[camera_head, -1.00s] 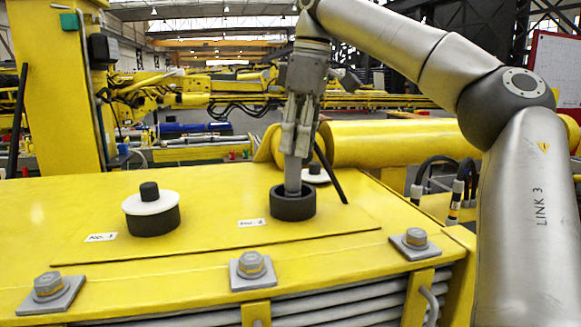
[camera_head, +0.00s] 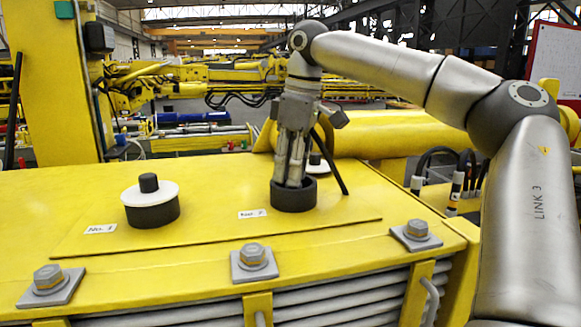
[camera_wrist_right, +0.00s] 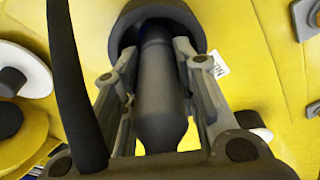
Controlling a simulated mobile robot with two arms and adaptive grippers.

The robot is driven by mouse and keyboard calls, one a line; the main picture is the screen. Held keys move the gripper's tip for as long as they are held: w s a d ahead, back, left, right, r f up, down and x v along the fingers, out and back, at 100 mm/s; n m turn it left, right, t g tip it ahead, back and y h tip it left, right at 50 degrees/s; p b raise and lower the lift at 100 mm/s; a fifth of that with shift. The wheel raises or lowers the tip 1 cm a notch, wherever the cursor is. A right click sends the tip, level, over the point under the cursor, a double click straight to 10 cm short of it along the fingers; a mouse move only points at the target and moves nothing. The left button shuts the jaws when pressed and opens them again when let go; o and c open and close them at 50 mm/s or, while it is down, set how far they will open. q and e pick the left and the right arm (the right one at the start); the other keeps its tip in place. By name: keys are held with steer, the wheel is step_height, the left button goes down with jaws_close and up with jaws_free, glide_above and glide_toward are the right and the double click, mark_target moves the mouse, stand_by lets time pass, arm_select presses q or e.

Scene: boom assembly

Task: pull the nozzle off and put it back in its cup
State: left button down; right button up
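My right gripper (camera_head: 291,184) points down, its fingertips at the rim of the black round cup (camera_head: 293,196) behind the No. 2 label. In the right wrist view the grey nozzle (camera_wrist_right: 161,95) stands between the two fingers, its tapered end towards the palm and its far end inside the cup (camera_wrist_right: 195,14). The fingertips lie close against both sides of the nozzle and appear shut on it. The nozzle's lower end is hidden in the cup. My left gripper is not in view.
A black cup with a white disc and knob (camera_head: 149,195) stands at left by the No. 1 label. Another white-disc piece (camera_head: 318,166) is partly hidden behind my gripper. A thin dark bar (camera_head: 330,162) leans close by on the right. Bolts (camera_head: 253,256) line the front edge.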

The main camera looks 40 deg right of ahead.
mark_target(291, 141)
steer(key=shift+c, duration=1.2)
steer(key=o, duration=0.4)
jaws_close()
steer(key=shift+r, duration=0.3)
steer(key=shift+r, duration=2.15)
